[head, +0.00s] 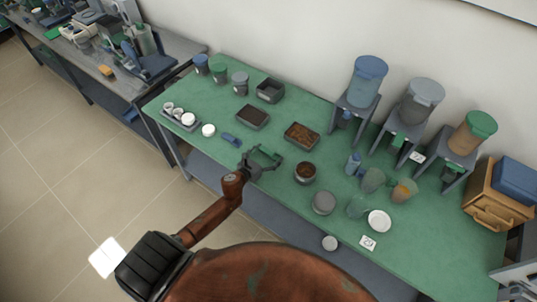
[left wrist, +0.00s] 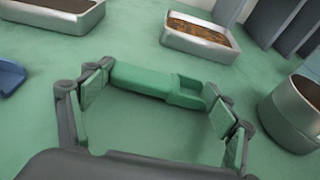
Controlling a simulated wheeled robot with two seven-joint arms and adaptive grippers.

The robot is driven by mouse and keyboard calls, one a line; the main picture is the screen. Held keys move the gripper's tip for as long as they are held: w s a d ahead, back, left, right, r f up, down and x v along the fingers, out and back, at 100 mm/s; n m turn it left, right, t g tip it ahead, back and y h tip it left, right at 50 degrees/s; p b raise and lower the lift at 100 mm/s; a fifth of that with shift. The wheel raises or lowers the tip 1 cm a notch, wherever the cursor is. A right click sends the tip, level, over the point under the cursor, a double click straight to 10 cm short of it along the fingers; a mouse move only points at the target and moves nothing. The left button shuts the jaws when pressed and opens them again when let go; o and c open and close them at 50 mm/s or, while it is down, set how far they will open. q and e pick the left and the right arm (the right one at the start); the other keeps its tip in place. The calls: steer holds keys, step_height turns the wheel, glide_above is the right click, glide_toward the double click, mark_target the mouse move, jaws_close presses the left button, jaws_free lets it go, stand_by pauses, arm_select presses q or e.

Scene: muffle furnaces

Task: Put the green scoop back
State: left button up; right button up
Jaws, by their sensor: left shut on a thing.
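The green scoop (left wrist: 155,82) lies crosswise between the fingertips of my left gripper (left wrist: 158,98) in the left wrist view. Its handle end is at the left finger and its open cup at the right finger. The gripper is shut on it lengthwise, with the fingers wide apart. In the head view my left gripper (head: 262,160) is over the middle of the green table (head: 275,200), near its front edge. The scoop is small and hard to make out there. I cannot tell how far it is above the table. My right gripper is not in view.
A blue scoop (head: 231,139) lies left of the gripper. Metal trays (head: 252,117) (head: 301,135) stand behind, and a round tin (head: 305,173) to the right. Lidded hoppers on stands (head: 470,132) line the back right; small lidded jars (head: 218,72) stand back left.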

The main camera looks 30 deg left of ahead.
arm_select(q)
steer(key=shift+f+b, duration=0.3)
steer(key=shift+b, duration=0.05)
steer(key=o, duration=1.4)
steer(key=shift+r, duration=0.1)
steer(key=shift+r+p+v, duration=0.15)
steer(key=shift+p+v, duration=0.05)
steer(key=shift+v, duration=1.75)
steer(key=shift+r+p+v, duration=0.15)
steer(key=shift+p+v, duration=0.05)
steer(key=shift+v, duration=1.8)
steer(key=shift+w+a, duration=0.1)
steer(key=shift+w, duration=0.05)
